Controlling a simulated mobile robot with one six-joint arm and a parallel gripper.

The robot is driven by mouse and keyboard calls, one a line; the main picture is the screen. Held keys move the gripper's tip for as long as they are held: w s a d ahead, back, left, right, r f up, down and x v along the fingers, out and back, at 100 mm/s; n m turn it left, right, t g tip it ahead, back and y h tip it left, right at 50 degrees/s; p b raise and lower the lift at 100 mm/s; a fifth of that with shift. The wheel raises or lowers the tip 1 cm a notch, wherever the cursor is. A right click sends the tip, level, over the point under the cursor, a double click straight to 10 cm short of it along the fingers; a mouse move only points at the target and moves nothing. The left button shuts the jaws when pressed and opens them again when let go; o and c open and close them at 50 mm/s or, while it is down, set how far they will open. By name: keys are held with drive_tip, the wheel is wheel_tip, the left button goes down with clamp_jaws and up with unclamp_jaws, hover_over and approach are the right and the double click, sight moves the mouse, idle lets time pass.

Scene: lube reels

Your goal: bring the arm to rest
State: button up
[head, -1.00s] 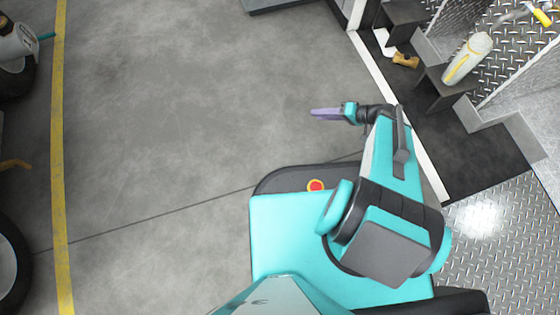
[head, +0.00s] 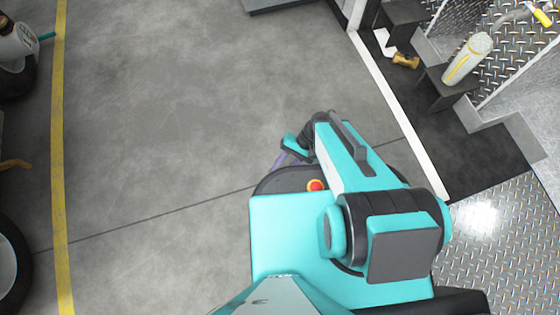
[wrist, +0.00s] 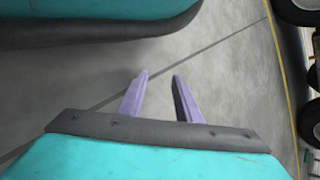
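My gripper (wrist: 160,84) shows in the wrist view as two purple fingers with a clear gap between them. Nothing is between the fingers; only grey floor shows there. In the head view my gripper (head: 279,161) is small, low over the front left edge of my base, and partly hidden by my own wrist. My arm is folded back over my teal base, with its links pointing up and to the left.
A white and yellow cylinder (head: 467,58) stands on a dark step at the upper right, with a brass-coloured fitting (head: 406,61) near it. A yellow floor line (head: 58,160) runs down the left, beside wheeled equipment (head: 18,45). The grey floor between is clear.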

drive_tip(key=shift+s+a+f, duration=0.1)
drive_tip(key=shift+s+a, duration=0.05)
drive_tip(key=shift+s, duration=0.45)
drive_tip(key=shift+w, duration=0.15)
drive_tip(key=shift+w+d+r+h, duration=0.2)
drive_tip(key=shift+w+d+h, duration=0.15)
drive_tip(key=shift+w, duration=0.2)
drive_tip(key=w+d+r+n+t+h, duration=0.1)
drive_tip(key=w+d+r+t+h, duration=0.1)
drive_tip(key=w+d+r, duration=0.4)
drive_tip(key=w+d+r+n+t+h, duration=0.1)
drive_tip(key=w+d+r+h, duration=0.15)
drive_tip(key=w, duration=0.65)
drive_tip(key=w+d+r+n+t+h, duration=0.1)
drive_tip(key=w+d+r+t+h, duration=0.1)
drive_tip(key=w+d+r, duration=0.4)
drive_tip(key=s+r+g+p, duration=0.2)
drive_tip(key=s+r+p, duration=0.4)
drive_tip(key=p, duration=0.6)
drive_tip(key=s+r+g+p, duration=0.2)
drive_tip(key=s+r+p, duration=0.4)
drive_tip(key=s+p, duration=0.4)
drive_tip(key=s+a+r+g+p, duration=0.1)
drive_tip(key=s+r+p, duration=0.5)
drive_tip(key=p, duration=1)
drive_tip(key=shift+s+r+g, duration=0.2)
drive_tip(key=shift+s+g, duration=0.2)
drive_tip(key=shift+s, duration=0.95)
